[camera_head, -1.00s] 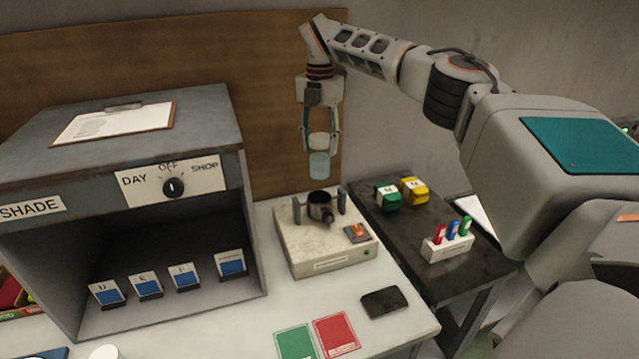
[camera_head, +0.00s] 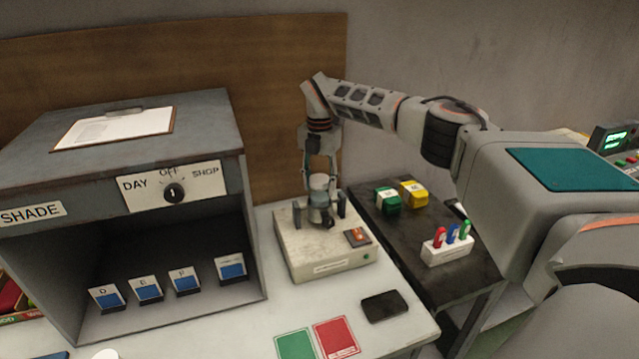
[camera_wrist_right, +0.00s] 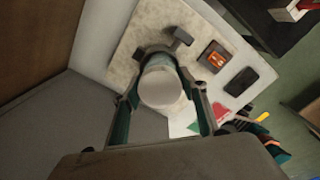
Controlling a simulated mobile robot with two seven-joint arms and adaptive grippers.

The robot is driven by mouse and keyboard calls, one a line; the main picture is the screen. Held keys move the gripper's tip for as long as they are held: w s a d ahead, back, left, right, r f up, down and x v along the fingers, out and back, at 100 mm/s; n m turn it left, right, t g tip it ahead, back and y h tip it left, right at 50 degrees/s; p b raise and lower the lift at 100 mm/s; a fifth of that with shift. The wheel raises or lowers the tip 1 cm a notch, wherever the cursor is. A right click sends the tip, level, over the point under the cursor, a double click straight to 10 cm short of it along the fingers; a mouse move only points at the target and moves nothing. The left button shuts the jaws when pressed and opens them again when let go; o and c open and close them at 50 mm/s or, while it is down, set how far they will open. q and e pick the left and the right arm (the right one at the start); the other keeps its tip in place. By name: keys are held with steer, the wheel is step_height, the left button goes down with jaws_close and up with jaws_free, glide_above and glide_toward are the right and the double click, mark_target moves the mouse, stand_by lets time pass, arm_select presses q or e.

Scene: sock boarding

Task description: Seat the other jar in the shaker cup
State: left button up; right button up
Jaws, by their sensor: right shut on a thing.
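My right gripper (camera_head: 319,178) is shut on a jar (camera_head: 319,183) with a pale lid. The jar is upright and its lower part is down at the shaker cup (camera_head: 320,213), on top of the pale shaker base (camera_head: 330,254). In the right wrist view the jar's round lid (camera_wrist_right: 160,86) sits between the two fingers. The jar and fingers hide most of the cup, so I cannot tell whether the jar touches its bottom. My left gripper is not in view.
Two dark posts flank the cup. A dark side table holds a green box (camera_head: 388,200), a yellow box (camera_head: 413,193) and a pen rack (camera_head: 447,250). A shade cabinet (camera_head: 120,200) stands left. A black phone (camera_head: 385,306) and red and green cards (camera_head: 335,337) lie in front.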

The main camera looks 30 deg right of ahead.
steer(key=shift+f, duration=0.1)
steer(key=o, duration=1.6)
step_height(320, 180, up, 12)
steer(key=shift+r+b, duration=0.15)
steer(key=shift+b, duration=0.25)
steer(key=shift+s, duration=0.1)
